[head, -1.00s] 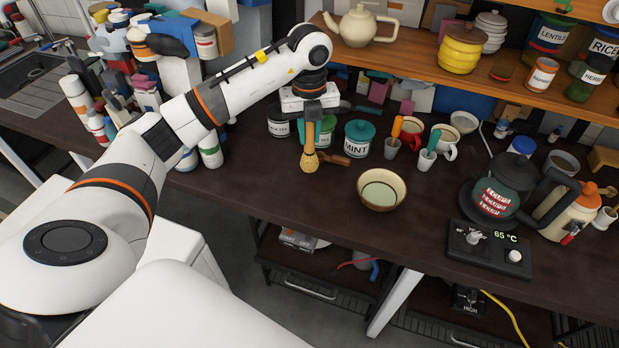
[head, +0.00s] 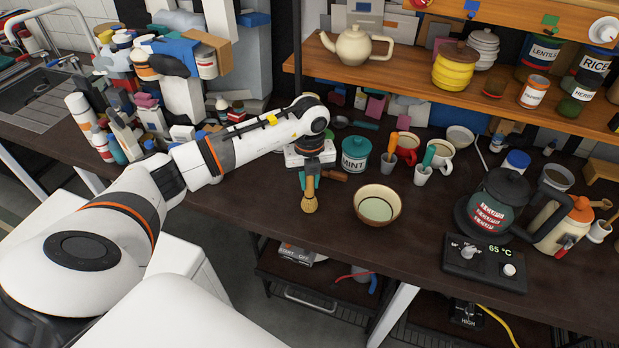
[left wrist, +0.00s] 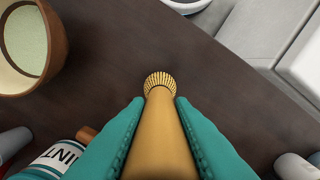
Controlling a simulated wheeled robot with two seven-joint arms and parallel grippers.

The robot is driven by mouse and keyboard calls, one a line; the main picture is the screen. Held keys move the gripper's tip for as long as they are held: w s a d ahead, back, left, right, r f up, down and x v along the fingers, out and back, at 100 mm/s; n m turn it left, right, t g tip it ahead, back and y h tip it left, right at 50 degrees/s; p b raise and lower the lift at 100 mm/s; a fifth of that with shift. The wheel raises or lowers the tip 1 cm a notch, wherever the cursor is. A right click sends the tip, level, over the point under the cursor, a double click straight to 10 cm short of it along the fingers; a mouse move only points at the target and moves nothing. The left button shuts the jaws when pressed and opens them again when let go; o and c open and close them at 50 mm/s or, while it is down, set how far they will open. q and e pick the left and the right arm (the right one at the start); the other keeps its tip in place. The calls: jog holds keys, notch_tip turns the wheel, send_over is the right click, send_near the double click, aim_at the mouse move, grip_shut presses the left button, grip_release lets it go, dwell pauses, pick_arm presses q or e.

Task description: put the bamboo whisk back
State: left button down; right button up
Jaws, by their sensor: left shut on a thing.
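The bamboo whisk (head: 309,204) is tan and hangs from my left gripper (head: 310,178), bristle end toward the counter's front edge. It is left of the tea bowl (head: 378,187) and apart from it. In the left wrist view, the teal fingers of my left gripper (left wrist: 160,106) are shut on the whisk (left wrist: 166,120), with its ribbed end beyond the fingertips. I cannot tell whether the whisk touches the counter. The bowl's rim and green inside also show in the left wrist view (left wrist: 52,70). My right gripper is not in view.
The teal-lidded MINT canister (head: 355,158) stands behind the bowl, with cups (head: 408,150) to its right. A kettle (head: 497,205) and its 65 °C control base (head: 484,264) are at the right. The dark counter (head: 340,255) is clear in front of the bowl.

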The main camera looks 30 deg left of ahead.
pick_arm(q)
jog(key=c, duration=1.4)
grip_release()
jog(key=shift+o, duration=0.7)
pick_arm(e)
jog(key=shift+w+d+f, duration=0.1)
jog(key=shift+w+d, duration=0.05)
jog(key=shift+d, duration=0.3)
pick_arm(q)
notch_tip(320, 180, up, 11)
jog(key=b, duration=0.2)
jog(key=shift+b, duration=0.4)
jog(key=shift+r, duration=0.6)
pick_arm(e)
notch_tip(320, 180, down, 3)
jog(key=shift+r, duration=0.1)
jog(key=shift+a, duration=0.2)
